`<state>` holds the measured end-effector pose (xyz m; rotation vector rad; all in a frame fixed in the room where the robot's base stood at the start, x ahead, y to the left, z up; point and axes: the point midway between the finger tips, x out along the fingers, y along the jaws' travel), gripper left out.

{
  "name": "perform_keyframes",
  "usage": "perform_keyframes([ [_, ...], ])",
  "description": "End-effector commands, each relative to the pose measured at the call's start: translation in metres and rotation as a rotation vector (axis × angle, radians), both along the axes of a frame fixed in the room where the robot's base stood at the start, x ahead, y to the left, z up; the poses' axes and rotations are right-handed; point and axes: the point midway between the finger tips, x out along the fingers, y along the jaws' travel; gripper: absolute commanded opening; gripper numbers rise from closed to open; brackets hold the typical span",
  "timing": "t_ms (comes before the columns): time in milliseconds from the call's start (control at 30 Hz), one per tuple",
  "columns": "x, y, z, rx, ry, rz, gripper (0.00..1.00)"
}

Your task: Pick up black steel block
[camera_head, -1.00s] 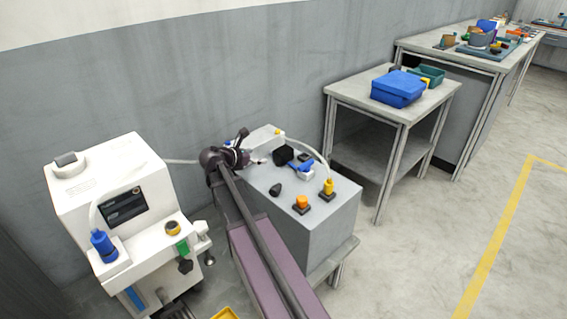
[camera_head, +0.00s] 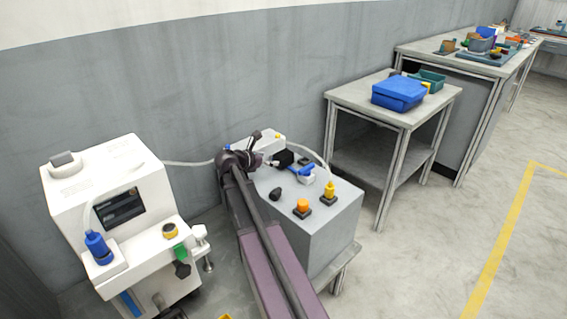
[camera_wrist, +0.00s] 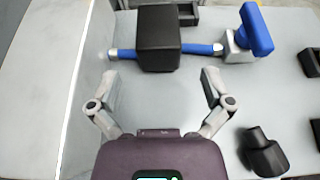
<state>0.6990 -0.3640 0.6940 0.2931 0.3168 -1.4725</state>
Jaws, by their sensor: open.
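The black steel block (camera_wrist: 159,38) shows in the wrist view at top centre, resting over a blue bar on the grey top surface. In the head view the block (camera_head: 285,158) sits on the grey cabinet, just right of my gripper (camera_head: 272,161). In the wrist view my gripper (camera_wrist: 160,82) is open and empty. Its two fingers stand apart, just short of the block, which lies ahead and roughly centred between them. Neither finger appears to touch it. The block's underside is hidden.
A blue-handled white piece (camera_wrist: 243,42) lies right of the block. A black rounded part (camera_wrist: 262,152) lies near my right finger. Orange (camera_head: 303,205) and yellow (camera_head: 329,189) parts stand at the cabinet's front. A white machine (camera_head: 110,205) stands at the left.

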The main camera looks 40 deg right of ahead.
Motion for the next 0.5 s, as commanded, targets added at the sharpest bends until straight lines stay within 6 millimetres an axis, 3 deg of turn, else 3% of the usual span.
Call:
perform_keyframes([
  [200,0.002,-0.023,-0.011,0.000,0.000,0.000,1.00],
  [500,0.002,-0.027,-0.011,0.000,0.001,0.001,1.00],
])
